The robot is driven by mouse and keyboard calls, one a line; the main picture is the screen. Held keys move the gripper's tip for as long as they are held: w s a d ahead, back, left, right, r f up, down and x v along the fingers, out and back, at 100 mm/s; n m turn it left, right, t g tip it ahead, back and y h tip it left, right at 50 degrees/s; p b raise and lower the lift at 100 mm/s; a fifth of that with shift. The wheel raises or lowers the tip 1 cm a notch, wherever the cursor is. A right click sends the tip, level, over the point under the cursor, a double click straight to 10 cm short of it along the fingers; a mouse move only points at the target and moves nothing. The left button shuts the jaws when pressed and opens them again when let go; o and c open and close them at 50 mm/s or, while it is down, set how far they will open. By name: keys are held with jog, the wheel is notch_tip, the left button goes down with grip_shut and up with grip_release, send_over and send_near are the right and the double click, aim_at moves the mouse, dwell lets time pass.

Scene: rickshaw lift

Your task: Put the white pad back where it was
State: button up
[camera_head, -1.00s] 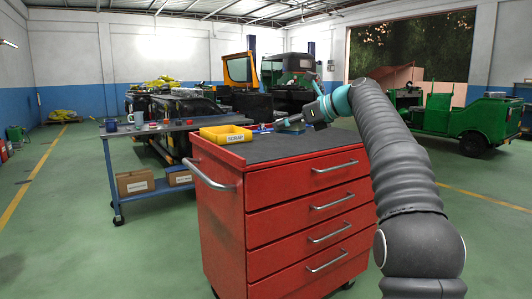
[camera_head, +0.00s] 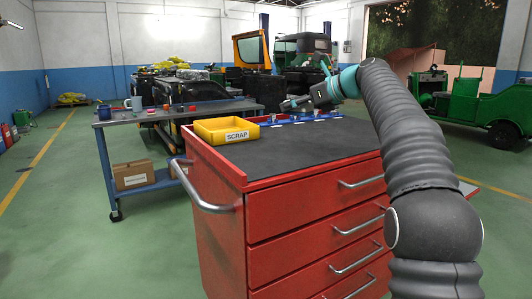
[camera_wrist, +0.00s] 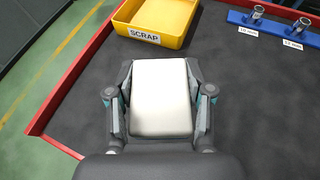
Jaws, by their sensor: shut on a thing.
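The white pad (camera_wrist: 161,98) is a pale, flat-faced block with rounded corners, seen in the wrist view. My gripper (camera_wrist: 160,94) is shut on it, one finger against its left side and one against its right. The pad is above the dark top of the red tool cart (camera_wrist: 258,118); I cannot tell the exact gap. In the head view my gripper (camera_head: 300,101) is over the far part of the cart top, and the pad cannot be made out there.
A yellow SCRAP bin (camera_head: 226,130) stands at the cart's far left corner, and a blue socket rail (camera_head: 300,118) lies along the far edge. A blue workbench (camera_head: 150,117) with mugs stands behind to the left. The cart top's near part is clear.

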jog(key=b, duration=0.5)
send_over(263, 159)
notch_tip(263, 159, down, 7)
jog(key=shift+s+a+r, duration=0.1)
jog(key=shift+s+r, duration=0.05)
jog(key=shift+f+b, duration=0.6)
jog(key=shift+f, duration=1.4)
jog(key=shift+f, duration=0.15)
jog(key=o, duration=1.2)
jog(key=shift+c, duration=0.2)
jog(key=shift+r, duration=0.2)
jog(key=v, duration=1.2)
jog(key=shift+p, duration=0.4)
